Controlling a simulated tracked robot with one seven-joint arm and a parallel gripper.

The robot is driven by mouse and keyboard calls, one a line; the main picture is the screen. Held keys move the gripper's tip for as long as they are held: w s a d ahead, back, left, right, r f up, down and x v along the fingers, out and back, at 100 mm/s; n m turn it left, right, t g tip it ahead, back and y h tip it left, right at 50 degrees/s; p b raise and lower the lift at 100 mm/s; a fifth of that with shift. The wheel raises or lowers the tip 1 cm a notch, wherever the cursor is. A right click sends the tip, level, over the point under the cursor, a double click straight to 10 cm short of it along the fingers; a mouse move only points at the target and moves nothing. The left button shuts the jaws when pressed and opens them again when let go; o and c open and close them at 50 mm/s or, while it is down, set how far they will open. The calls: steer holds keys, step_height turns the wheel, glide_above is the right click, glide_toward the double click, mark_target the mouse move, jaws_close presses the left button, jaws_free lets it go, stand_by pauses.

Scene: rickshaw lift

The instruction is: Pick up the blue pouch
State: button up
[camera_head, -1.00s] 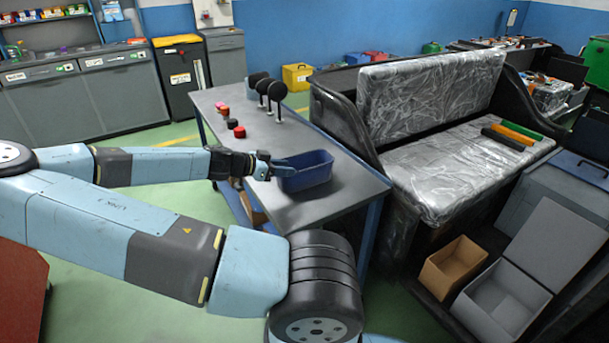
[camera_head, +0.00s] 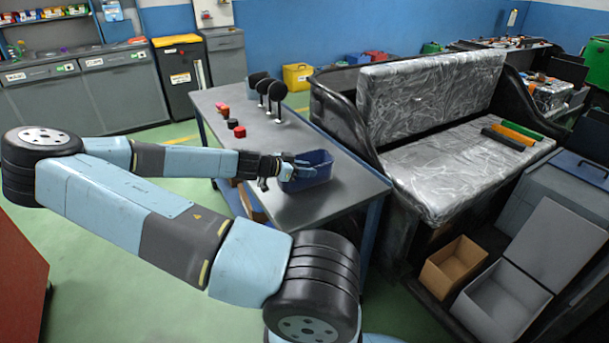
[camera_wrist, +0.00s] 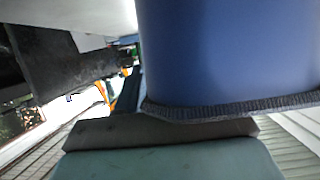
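The blue pouch (camera_head: 309,177), an open-topped, box-like blue container, sits on the grey workbench near its front right part. My gripper (camera_head: 287,167) is at the pouch's left side, its end overlapping the pouch's left rim in the head view. In the wrist view, a smooth blue surface with a dark woven edge (camera_wrist: 230,60) fills the upper right, very close. One of my finger pads (camera_wrist: 160,132) lies just under that edge, apparently touching or nearly so. The other finger is not clearly seen, so I cannot tell whether the pouch is gripped.
The workbench (camera_head: 325,204) also bears red and black knobs (camera_head: 233,123) and black round-headed stands (camera_head: 276,92) farther back. A plastic-wrapped seat (camera_head: 450,165) stands close to the right. Brown and grey open boxes (camera_head: 453,265) are at lower right. Green floor lies left of the bench.

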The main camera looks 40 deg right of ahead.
steer(key=shift+c, duration=0.2)
jaws_close()
stand_by(0.4)
